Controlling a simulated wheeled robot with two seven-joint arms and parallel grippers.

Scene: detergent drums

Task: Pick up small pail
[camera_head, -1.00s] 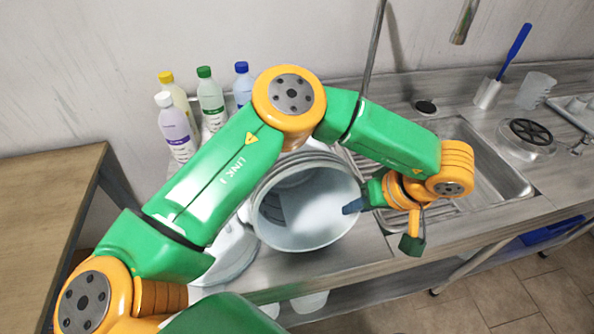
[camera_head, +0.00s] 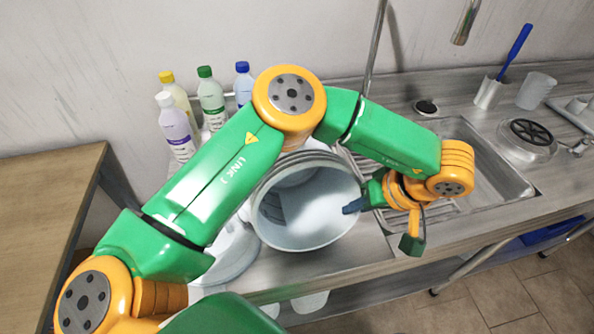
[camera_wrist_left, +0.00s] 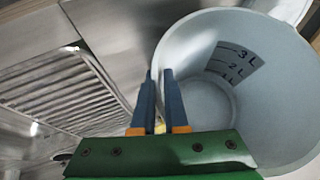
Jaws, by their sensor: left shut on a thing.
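The small pail (camera_head: 300,215) is a pale grey-white bucket, tilted so that its open mouth faces me, over the steel counter left of the sink. My left gripper (camera_head: 354,206) is at the right side of its rim, with a dark blue fingertip inside the mouth. In the left wrist view the pail (camera_wrist_left: 215,100) shows litre marks on its inner wall. There the two blue fingers of my left gripper (camera_wrist_left: 159,92) are shut on the pail's rim wall, one on each side. My left arm hides the pail's upper left part. My right gripper is out of view.
Several bottles with yellow, green, white and blue caps, among them a purple-labelled one (camera_head: 177,128), stand behind the arm at left. The sink basin (camera_head: 490,180) is at right, with a brush holder (camera_head: 488,93) and a jug (camera_head: 535,91) beyond. A wooden table (camera_head: 45,205) is far left.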

